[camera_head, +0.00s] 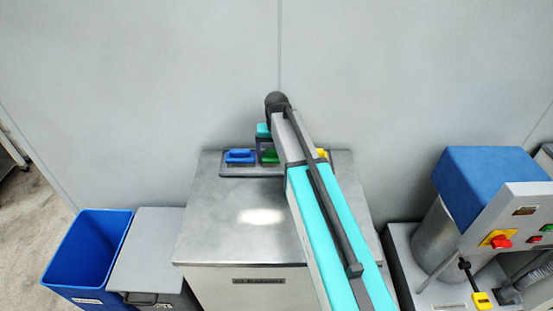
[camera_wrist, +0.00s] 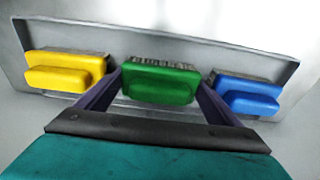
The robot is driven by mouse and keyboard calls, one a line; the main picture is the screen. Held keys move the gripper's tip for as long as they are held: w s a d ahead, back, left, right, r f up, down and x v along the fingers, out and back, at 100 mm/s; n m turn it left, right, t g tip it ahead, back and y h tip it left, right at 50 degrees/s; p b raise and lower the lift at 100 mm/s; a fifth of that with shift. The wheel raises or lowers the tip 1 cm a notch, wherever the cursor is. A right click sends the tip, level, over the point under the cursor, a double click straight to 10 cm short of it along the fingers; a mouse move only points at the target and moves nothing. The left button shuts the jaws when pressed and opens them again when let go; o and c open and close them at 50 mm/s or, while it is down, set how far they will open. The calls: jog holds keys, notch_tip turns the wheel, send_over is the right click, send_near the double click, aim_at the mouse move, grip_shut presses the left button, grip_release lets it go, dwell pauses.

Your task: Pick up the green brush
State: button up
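The green brush (camera_wrist: 160,84) rests bristles up-picture in the middle of a grey metal tray (camera_wrist: 200,34), between the yellow brush and the blue brush. In the head view the green brush (camera_head: 269,156) is partly hidden by my arm. My gripper (camera_wrist: 161,92) is open, with one dark finger on each side of the green brush. The fingertips lie close to its ends; whether they touch it I cannot tell. In the head view my gripper (camera_head: 267,147) is above the tray, largely hidden by the arm.
The yellow brush (camera_wrist: 66,72) is left and the blue brush (camera_wrist: 246,95) right in the wrist view, each close outside a finger. The tray stands on a steel cabinet (camera_head: 230,220) against a wall. A blue bin (camera_head: 90,245) and a machine (camera_head: 480,200) flank it.

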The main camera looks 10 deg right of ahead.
jog(key=c, duration=0.3)
jog(key=shift+r, duration=0.2)
jog(key=shift+r+b, duration=1.6)
jog(key=shift+r, duration=3.25)
jog(key=o, duration=0.5)
jog(key=shift+c, duration=0.2)
jog(key=c, duration=0.3)
jog(key=s+f+b, duration=0.1)
jog(key=s, duration=0.3)
jog(key=s+f+n+b, duration=0.1)
jog(key=s+f, duration=0.1)
jog(key=s, duration=0.2)
jog(key=s+f+n+b, duration=0.1)
jog(key=s, duration=0.4)
jog(key=shift+f+b, duration=0.25)
jog(key=shift+b, duration=0.05)
jog(key=shift+c, duration=0.2)
